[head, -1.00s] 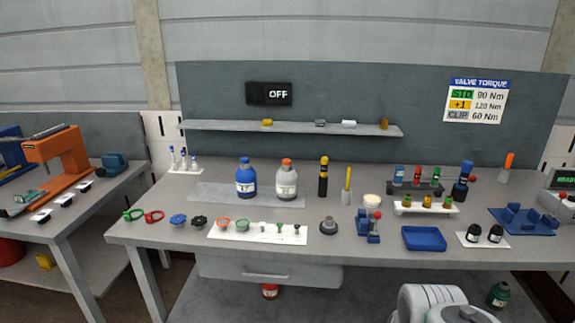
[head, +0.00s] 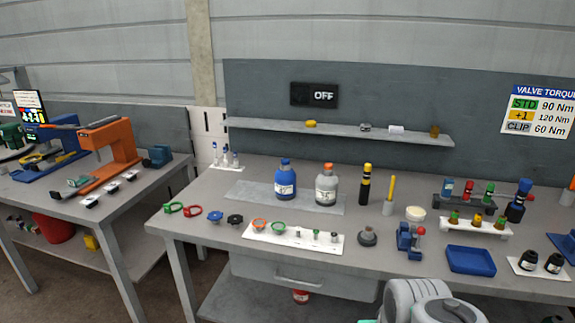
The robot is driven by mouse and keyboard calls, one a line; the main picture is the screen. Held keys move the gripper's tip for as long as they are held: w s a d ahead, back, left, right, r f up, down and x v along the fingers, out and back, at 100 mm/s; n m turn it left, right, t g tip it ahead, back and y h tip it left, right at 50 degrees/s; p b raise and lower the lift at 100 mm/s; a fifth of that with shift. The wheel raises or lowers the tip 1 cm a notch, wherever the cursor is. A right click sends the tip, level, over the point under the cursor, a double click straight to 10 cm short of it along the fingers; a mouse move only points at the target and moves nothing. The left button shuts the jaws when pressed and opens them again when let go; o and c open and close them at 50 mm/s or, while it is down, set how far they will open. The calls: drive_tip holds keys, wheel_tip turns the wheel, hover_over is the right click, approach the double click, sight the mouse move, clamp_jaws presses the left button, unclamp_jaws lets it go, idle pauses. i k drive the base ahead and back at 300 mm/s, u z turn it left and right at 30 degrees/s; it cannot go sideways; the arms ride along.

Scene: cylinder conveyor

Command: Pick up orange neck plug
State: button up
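No part is clearly marked as the orange neck plug. A small orange ring-shaped part (head: 259,225) lies at the left end of a white strip (head: 262,236) on the main bench, beside a green one (head: 278,228) and several small plugs. A grey bottle (head: 326,190) with an orange top (head: 327,168) stands farther back, next to a blue bottle (head: 285,180). My gripper is out of view; only part of my pale arm shows at the bottom, right of centre.
Blue and black knobs (head: 235,219) and green and red rings lie left of the strip. A grey round part (head: 367,236), a blue clamp (head: 408,238) and a blue tray (head: 471,260) are to its right. A side bench with an orange machine (head: 112,150) stands left, across a gap.

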sight(328, 167)
drive_tip(key=u, duration=0.85)
drive_tip(key=i, duration=1.45)
drive_tip(key=z, duration=0.1)
